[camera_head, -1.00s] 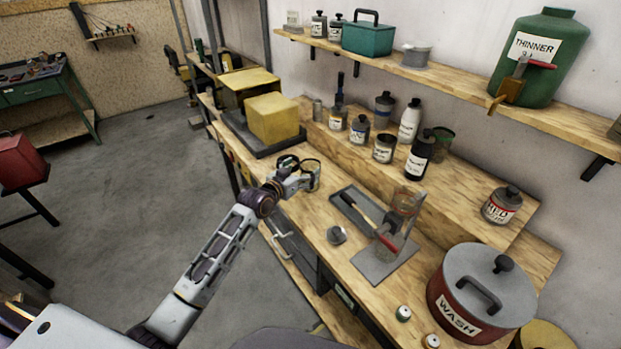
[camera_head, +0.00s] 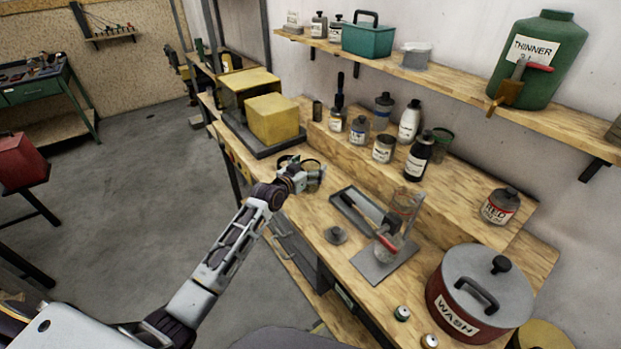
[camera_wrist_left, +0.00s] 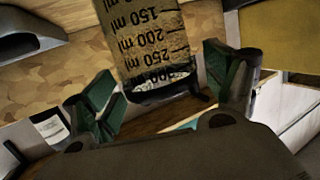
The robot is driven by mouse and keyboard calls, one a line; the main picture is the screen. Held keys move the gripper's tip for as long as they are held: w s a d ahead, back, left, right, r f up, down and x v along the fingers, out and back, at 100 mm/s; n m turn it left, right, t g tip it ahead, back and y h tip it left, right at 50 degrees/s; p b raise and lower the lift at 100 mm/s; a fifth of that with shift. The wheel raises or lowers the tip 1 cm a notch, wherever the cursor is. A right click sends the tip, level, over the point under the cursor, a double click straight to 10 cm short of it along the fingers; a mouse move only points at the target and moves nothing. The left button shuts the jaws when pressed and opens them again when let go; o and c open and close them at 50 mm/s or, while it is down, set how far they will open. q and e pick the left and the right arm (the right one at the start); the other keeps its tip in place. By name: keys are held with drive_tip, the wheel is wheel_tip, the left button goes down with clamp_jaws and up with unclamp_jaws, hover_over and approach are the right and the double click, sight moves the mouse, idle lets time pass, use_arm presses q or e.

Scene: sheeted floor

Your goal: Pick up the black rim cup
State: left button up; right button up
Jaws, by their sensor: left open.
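The black rim cup is a clear, amber-tinted measuring cup with black ml marks. In the left wrist view the cup (camera_wrist_left: 148,45) appears upside down, its black rim toward my gripper. My left gripper (camera_wrist_left: 165,95) is open, with one green-padded finger on each side of the cup. A gap shows at the right finger; I cannot tell whether the left finger touches. In the head view my left gripper (camera_head: 300,178) is at the bench's left edge and largely hides the cup. My right gripper is not in view.
Yellow blocks (camera_head: 272,118) stand beyond my gripper. Several bottles line the raised step behind.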

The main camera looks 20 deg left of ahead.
use_arm(q)
drive_tip(key=shift+w+d+f, duration=0.1)
drive_tip(key=shift+w, duration=0.3)
drive_tip(key=c, duration=1.6)
wheel_tip(320, 180, up, 10)
drive_tip(key=shift+b, duration=0.3)
